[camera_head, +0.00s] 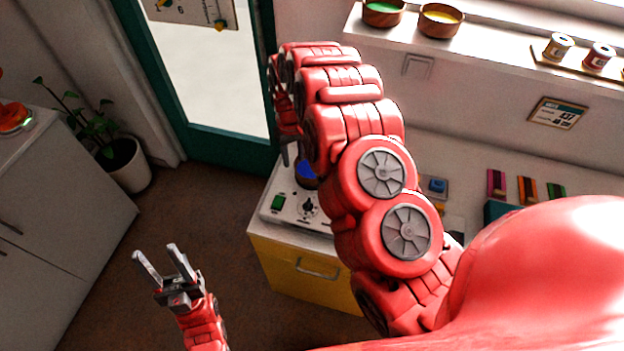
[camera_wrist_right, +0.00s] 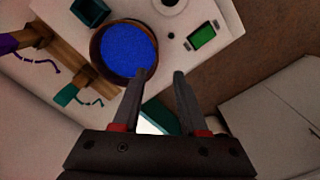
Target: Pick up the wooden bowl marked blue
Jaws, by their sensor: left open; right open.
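The wooden bowl marked blue (camera_wrist_right: 128,45) is round with a brown rim and a bright blue inside. In the right wrist view it sits on a white surface. In the head view only a bit of its blue (camera_head: 305,174) shows beside my right arm. My right gripper (camera_wrist_right: 160,74) is open and empty; its left fingertip overlaps the bowl's near rim in the picture and its right fingertip lies outside the rim. I cannot tell its height above the bowl. My left gripper (camera_head: 164,257) is open and empty over the floor, well away from the bowl.
A white device with a green switch (camera_head: 278,203) and a dial stands close by the bowl on a yellow-fronted cabinet (camera_head: 300,275). A teal box (camera_wrist_right: 90,11) lies beside the bowl. Bowls with green (camera_head: 384,12) and yellow (camera_head: 440,20) stand on the sill. A potted plant (camera_head: 125,165) stands left.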

